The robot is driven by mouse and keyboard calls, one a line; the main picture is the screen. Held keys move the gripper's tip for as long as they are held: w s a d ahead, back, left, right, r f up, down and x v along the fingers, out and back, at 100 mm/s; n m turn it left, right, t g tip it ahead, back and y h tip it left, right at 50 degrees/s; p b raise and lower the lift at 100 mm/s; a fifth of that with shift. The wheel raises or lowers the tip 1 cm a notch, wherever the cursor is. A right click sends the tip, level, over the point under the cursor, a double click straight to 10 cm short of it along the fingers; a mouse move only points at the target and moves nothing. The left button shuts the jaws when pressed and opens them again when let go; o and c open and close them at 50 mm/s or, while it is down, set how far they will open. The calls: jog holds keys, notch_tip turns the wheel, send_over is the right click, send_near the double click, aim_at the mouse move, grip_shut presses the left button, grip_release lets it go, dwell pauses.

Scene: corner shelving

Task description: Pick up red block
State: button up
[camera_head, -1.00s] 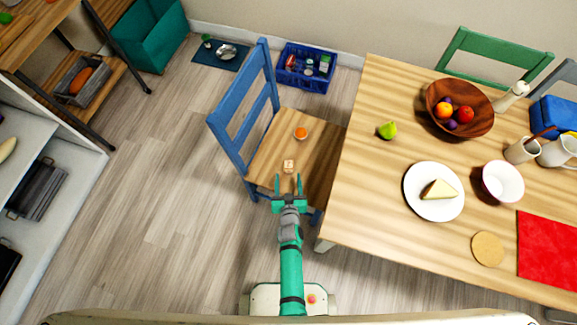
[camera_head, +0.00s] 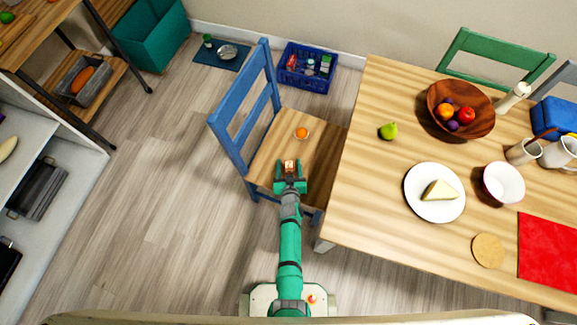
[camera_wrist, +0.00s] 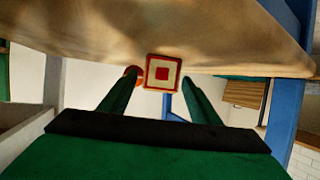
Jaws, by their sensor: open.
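The red block (camera_head: 290,166) is a small cube with cream and red faces on the seat of the blue chair (camera_head: 323,152). In the wrist view the block (camera_wrist: 162,72) shows a cream face with a red square, centred between my fingertips. My gripper (camera_head: 291,172) is open, with its green fingers reaching to either side of the block in the head view. I cannot tell whether either finger touches it. The lower part of the block is partly hidden by my gripper in the head view.
An orange fruit (camera_head: 301,132) sits on the seat just beyond the block. The chair's backrest (camera_head: 247,110) rises to the left. The wooden table (camera_head: 390,230) stands close on the right, with a plate (camera_head: 434,208) on it. Open floor lies to the left.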

jog(key=shift+d, duration=0.1)
jog(key=c, duration=1.1)
jog(key=shift+r, duration=0.1)
